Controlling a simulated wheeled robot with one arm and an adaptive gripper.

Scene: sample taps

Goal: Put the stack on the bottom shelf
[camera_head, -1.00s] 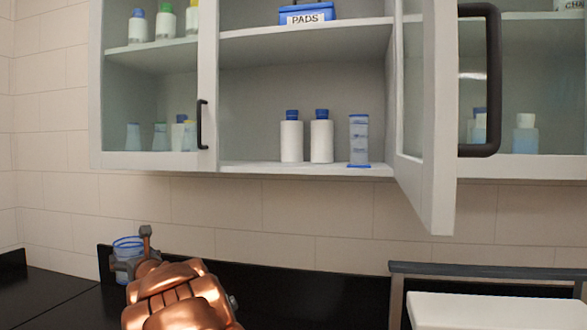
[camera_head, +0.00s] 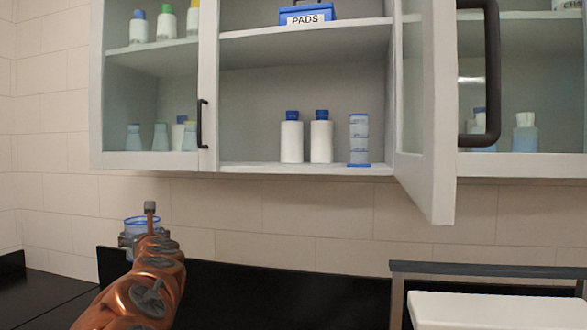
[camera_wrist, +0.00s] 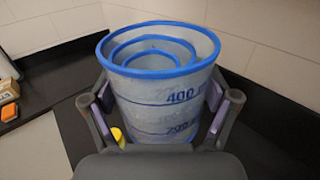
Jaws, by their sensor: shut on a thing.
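The stack (camera_wrist: 160,95) is a set of nested translucent beakers with blue rims and blue volume marks. In the wrist view it stands upright between the two fingers of my gripper (camera_wrist: 160,105), which is shut on its sides. In the head view the stack (camera_head: 141,224) shows only in part beyond my arm, below the cabinet's left section. The bottom shelf (camera_head: 240,167) of the open middle section is above and to the right of it. Two white bottles with blue caps (camera_head: 291,138) (camera_head: 321,138) and a clear blue-banded container stack (camera_head: 359,138) stand on that shelf.
The cabinet door (camera_head: 430,120) stands open at the right of the middle section. A blue PADS box (camera_head: 306,13) sits on the shelf above. The left part of the bottom shelf is bare. A white-topped stand (camera_head: 495,310) is at lower right.

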